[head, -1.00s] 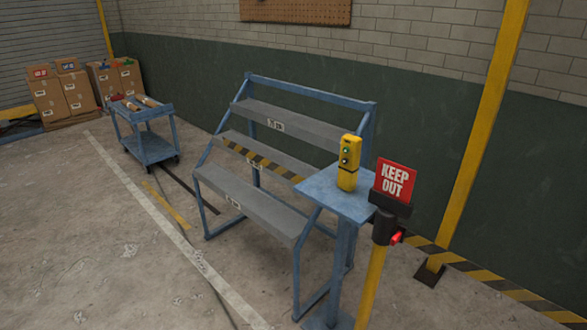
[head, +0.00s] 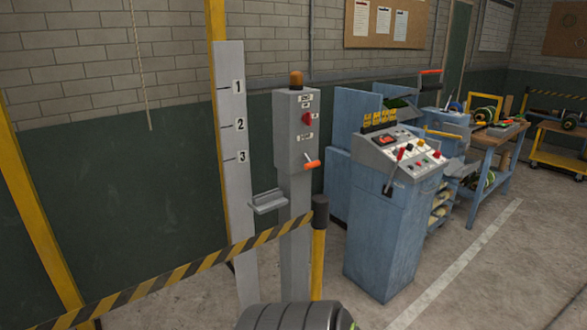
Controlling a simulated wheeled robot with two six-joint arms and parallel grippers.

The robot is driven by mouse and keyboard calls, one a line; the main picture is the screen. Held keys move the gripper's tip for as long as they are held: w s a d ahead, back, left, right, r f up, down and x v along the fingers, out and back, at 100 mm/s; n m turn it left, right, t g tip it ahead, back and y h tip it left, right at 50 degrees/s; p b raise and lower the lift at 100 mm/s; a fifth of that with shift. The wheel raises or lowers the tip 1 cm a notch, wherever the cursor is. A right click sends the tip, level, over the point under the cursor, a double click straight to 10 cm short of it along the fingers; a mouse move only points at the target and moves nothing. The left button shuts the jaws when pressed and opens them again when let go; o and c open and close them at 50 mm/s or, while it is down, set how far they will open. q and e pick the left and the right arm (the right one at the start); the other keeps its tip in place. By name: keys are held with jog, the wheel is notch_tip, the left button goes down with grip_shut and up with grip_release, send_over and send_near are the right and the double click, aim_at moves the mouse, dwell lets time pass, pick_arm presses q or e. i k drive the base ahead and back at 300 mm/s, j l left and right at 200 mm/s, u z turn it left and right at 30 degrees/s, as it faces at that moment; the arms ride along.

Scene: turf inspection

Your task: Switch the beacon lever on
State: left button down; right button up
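A lever with an orange handle (head: 312,163) sticks out to the right near the box's lower edge. Neither of my grippers is in view.
A black-and-yellow barrier (head: 190,268) crosses in front of the box's post to a yellow post (head: 319,245). A blue console (head: 385,230) with levers and buttons stands to the right. A dark ribbed rounded thing fills the bottom edge. Floor is clear at lower right.

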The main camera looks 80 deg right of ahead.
aim_at(312, 164)
jog(key=z, duration=2.85)
